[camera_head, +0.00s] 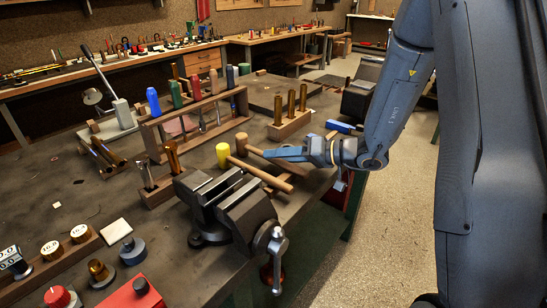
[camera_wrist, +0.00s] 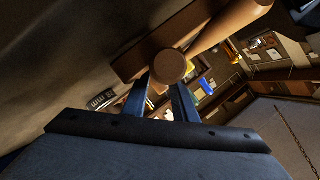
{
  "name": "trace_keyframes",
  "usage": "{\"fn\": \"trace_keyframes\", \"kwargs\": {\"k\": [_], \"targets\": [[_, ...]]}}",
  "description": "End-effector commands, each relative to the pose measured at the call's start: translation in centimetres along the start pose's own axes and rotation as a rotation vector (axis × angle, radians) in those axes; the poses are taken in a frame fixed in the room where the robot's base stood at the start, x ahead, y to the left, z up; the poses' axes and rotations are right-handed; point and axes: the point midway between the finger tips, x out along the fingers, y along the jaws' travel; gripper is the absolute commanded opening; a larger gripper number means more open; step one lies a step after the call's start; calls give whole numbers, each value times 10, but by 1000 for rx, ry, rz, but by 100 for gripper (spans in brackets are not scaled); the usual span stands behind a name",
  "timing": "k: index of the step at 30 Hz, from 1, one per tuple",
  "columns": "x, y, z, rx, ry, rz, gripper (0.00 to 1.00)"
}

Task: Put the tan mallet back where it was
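The tan mallet (camera_head: 242,144) is behind the vise, its wooden handle running down to the right. A mallet with a yellow head (camera_head: 222,154) is just to its left, with a roughly parallel handle. My gripper (camera_head: 265,153) comes in level from the right, its blue fingers crossing the tan mallet's handle in the picture. In the wrist view, a round tan end face (camera_wrist: 170,66) is at the tips of my fingers (camera_wrist: 162,84), and a tan handle (camera_wrist: 225,27) runs up right. A gap shows between the fingers. Whether they clamp the mallet is unclear.
The vise (camera_head: 240,215) stands close in front of the mallets at the bench edge. Behind are a wooden screwdriver rack (camera_head: 195,108) and a block with brass pieces (camera_head: 289,125). A blue object (camera_head: 339,127) lies near my wrist. Bare bench shows at left.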

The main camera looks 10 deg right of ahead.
Motion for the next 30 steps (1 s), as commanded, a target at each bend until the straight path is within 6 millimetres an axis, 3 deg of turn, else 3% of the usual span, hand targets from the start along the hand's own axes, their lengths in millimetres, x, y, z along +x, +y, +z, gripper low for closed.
{"fn": "trace_keyframes", "kwargs": {"k": [9,15,21,30], "targets": [[-64,2,-1,-1,5,4,25],[-94,1,0,0,2,2,25],[-105,0,0,1,0,1,25],[-105,0,0,1,0,1,25]]}}
